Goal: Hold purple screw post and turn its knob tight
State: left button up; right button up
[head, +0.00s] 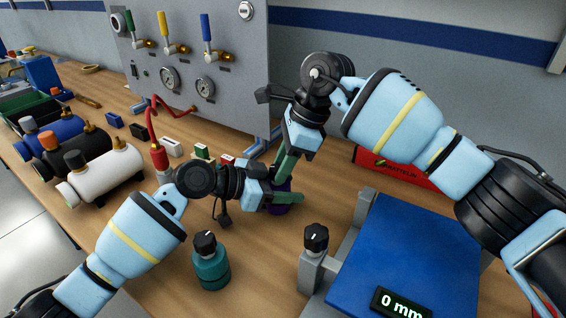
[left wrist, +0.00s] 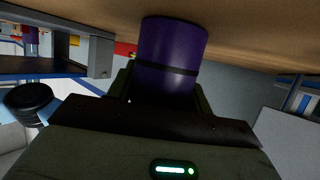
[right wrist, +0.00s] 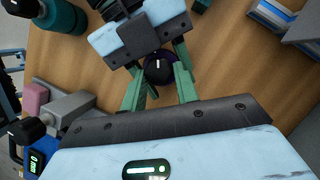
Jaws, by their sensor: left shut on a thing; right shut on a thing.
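The purple screw post (head: 278,209) stands on the wooden bench, mostly hidden behind my grippers in the head view. My left gripper (head: 284,197) reaches in low from the left and is shut on its body. In the left wrist view the purple body (left wrist: 172,50) with a dark band sits between the fingers. My right gripper (head: 285,165) comes down from above with green fingers. In the right wrist view its fingers are either side of the black knob (right wrist: 158,66), which has a white mark, and it is shut on the knob.
A teal post with a black knob (head: 211,266) stands front left of the grippers. A blue-topped platform (head: 410,250) with a grey clamp and a "0 mm" display is at right. A gauge panel (head: 190,70) stands behind; several cylinders (head: 105,170) lie at left.

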jog(key=shift+s+m+t, duration=0.1)
jog(key=shift+m+t, duration=0.35)
jog(key=shift+m, duration=0.75)
jog(key=shift+s+m+t, duration=0.1)
jog(key=shift+m+t, duration=0.35)
jog(key=shift+m, duration=0.75)
jog(key=o, duration=1)
jog(key=shift+s+a, duration=0.1)
jog(key=shift+a, duration=0.05)
